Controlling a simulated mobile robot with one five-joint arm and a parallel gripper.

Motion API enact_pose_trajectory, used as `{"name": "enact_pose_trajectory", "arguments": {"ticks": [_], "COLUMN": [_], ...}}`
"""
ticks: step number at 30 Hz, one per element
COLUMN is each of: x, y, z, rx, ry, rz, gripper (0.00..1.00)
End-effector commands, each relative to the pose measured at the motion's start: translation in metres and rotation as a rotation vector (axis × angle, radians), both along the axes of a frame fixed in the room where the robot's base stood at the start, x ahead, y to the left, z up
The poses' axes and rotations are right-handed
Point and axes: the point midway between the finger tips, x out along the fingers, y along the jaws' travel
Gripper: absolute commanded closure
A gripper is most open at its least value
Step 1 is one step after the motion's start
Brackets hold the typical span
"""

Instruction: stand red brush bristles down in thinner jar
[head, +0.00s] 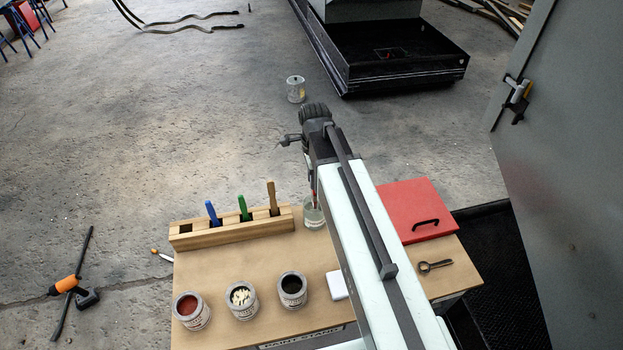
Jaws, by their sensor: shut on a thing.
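The thinner jar (314,216) is a clear glass jar at the back edge of the wooden bench, just right of the brush rack. My arm reaches over the bench and partly covers the jar's right side. My gripper (311,172) is above the jar, shut on the red brush (316,192). The brush is a thin red, upright-looking strip between the gripper and the jar mouth. Its lower end overlaps the jar in the picture, and I cannot tell whether it is inside or in front. The bristles are not clear.
A wooden rack (230,235) holds blue (212,213), green (244,208) and tan (272,198) handles. Three paint tins stand in front: red (191,310), cream (242,300), dark (292,290). A red box (416,210) lies right of my arm. A grey door (570,150) stands at far right.

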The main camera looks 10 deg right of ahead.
Motion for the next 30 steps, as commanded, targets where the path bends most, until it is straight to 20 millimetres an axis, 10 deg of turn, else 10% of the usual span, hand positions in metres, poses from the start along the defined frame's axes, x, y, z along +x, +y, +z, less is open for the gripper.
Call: {"name": "enact_pose_trajectory", "arguments": {"ticks": [12, 25, 27, 30], "x": [0.0, 0.0, 0.0, 0.0], "y": [0.0, 0.001, 0.001, 0.001], "z": [-0.043, -0.048, -0.048, -0.048], "rx": [0.0, 0.0, 0.0, 0.0], "ry": [0.0, 0.0, 0.0, 0.0], "rz": [0.001, 0.001, 0.001, 0.001], "gripper": [1.0, 1.0, 0.61, 0.55]}}
